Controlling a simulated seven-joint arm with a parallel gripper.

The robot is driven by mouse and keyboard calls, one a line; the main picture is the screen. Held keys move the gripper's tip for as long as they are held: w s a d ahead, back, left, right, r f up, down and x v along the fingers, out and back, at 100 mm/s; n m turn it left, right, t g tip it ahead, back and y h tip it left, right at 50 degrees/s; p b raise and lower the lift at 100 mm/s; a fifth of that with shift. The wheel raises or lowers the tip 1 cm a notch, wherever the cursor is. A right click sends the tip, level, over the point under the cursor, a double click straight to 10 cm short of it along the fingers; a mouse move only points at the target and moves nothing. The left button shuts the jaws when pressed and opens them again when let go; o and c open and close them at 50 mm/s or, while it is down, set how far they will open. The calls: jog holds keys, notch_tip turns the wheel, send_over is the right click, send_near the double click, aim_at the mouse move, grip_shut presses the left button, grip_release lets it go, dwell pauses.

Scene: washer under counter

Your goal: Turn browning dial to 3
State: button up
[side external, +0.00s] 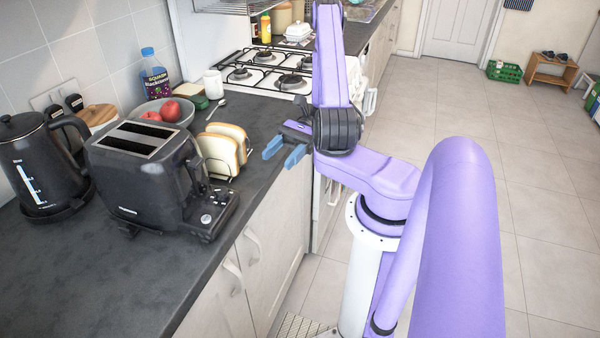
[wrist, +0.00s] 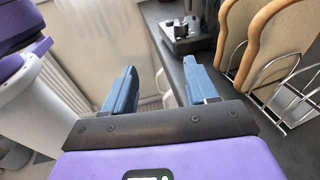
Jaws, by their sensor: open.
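A black toaster (side external: 140,180) stands on the dark counter, its control end facing right toward my arm. The browning dial (side external: 206,218) seems to be the small light-marked round knob low on that end; its setting is too small to read. In the wrist view, part of the toaster's control end (wrist: 185,35) shows at the top, beyond my fingers. My gripper (side external: 284,150) is open and empty, with blue fingertips. It is above the counter's front edge, to the right of the toaster and apart from it. In the wrist view, my gripper (wrist: 165,90) has its two fingers spread.
A rack with bread slices (side external: 220,152) stands just behind the toaster, near my gripper. A black kettle (side external: 40,165) is left of the toaster. A bowl with red apples (side external: 165,112) and a bottle (side external: 155,85) are behind. The counter (side external: 110,275) in front is clear.

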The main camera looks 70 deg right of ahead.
jog(key=s+a+r+n+g+h, duration=0.1)
jog(key=s+a+r+n+h, duration=0.2)
jog(key=n, duration=0.7)
jog(key=s+a+r+n+g+h, duration=0.1)
jog(key=s+a+r+n+h, duration=0.2)
jog(key=a+n+h, duration=0.4)
jog(key=s+a+r+n+g+h, duration=0.1)
jog(key=s+a+r+n+h, duration=0.2)
jog(key=n, duration=1.2)
jog(key=shift+s+a+r+h, duration=0.3)
jog(key=shift+s+a+h, duration=0.6)
jog(key=shift+a+h, duration=0.6)
